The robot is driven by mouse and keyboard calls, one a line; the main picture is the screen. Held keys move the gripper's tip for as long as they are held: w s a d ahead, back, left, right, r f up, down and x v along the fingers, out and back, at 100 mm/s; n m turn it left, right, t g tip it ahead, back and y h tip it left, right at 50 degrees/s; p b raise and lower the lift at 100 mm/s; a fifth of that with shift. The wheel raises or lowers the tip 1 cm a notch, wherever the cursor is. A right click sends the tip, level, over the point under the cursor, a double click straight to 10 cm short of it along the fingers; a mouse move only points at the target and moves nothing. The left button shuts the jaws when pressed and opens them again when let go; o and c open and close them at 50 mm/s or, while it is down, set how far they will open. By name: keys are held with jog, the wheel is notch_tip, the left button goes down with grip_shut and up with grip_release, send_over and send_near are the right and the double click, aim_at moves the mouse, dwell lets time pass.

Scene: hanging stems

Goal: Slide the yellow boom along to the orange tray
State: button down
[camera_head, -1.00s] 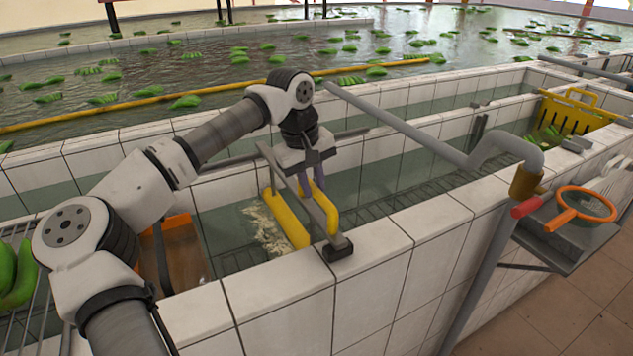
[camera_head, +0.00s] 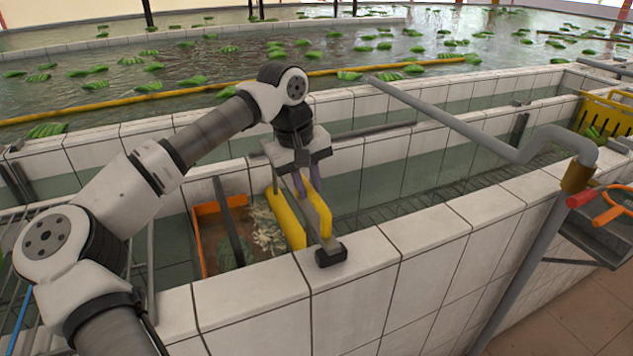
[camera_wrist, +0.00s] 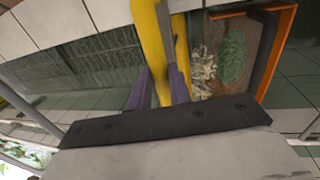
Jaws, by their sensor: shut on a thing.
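The yellow boom (camera_head: 286,218) lies across the narrow tiled channel, with a grey bar ending in a black block on the near wall. My gripper (camera_head: 308,188) is above it with its fingers pointing down, shut on the boom's yellow part. In the wrist view, the purple-grey fingers of my gripper (camera_wrist: 162,88) are at the yellow boom (camera_wrist: 152,45). The orange tray (camera_head: 205,238) is in the channel just left of the boom. It also shows in the wrist view (camera_wrist: 280,50). Pale debris (camera_head: 266,232) floats between boom and tray.
A grey bar (camera_head: 228,220) crosses over the tray. A grey pipe (camera_head: 450,122) with a bend runs above the channel on the right. The tiled near wall (camera_head: 420,245) borders the channel. A yellow crate (camera_head: 608,112) stands at far right. Water right of the boom is open.

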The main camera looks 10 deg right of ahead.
jog(key=shift+a, duration=0.3)
jog(key=c, duration=1.3)
grip_release()
jog(key=shift+a, duration=0.2)
jog(key=shift+d, duration=0.15)
notch_tip(320, 180, up, 14)
jog(key=a+b, duration=0.1)
jog(key=a, duration=0.1)
jog(key=shift+s+a+f, duration=0.2)
jog(key=shift+s+a, duration=0.1)
jog(key=shift+a, duration=0.05)
